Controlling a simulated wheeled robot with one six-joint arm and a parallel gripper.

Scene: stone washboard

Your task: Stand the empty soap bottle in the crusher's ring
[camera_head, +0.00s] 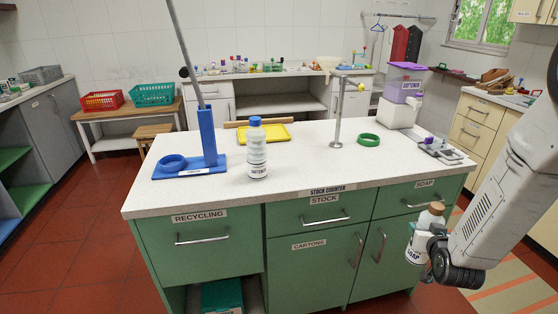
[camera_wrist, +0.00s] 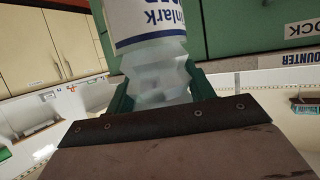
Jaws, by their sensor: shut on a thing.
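The soap bottle (camera_head: 418,243), pale with a SOAP label and a brownish top, is held in front of the counter's right end, below the counter top. My gripper (camera_head: 436,232) is shut on it. In the wrist view the bottle's clear body (camera_wrist: 155,75) sits between my green fingers (camera_wrist: 160,92); its label is partly cut off. The blue crusher (camera_head: 207,138) stands at the counter's left end with its long lever raised. Its blue ring (camera_head: 172,162) lies on the left of its base and looks empty. The bottle is well apart from it, to the right.
A blue-capped softener bottle (camera_head: 257,160) stands just right of the crusher. A yellow tray (camera_head: 263,134), a metal post (camera_head: 338,115), a green ring (camera_head: 369,140) and a purple softener dispenser (camera_head: 403,95) are on the counter (camera_head: 305,165). Its front middle is clear.

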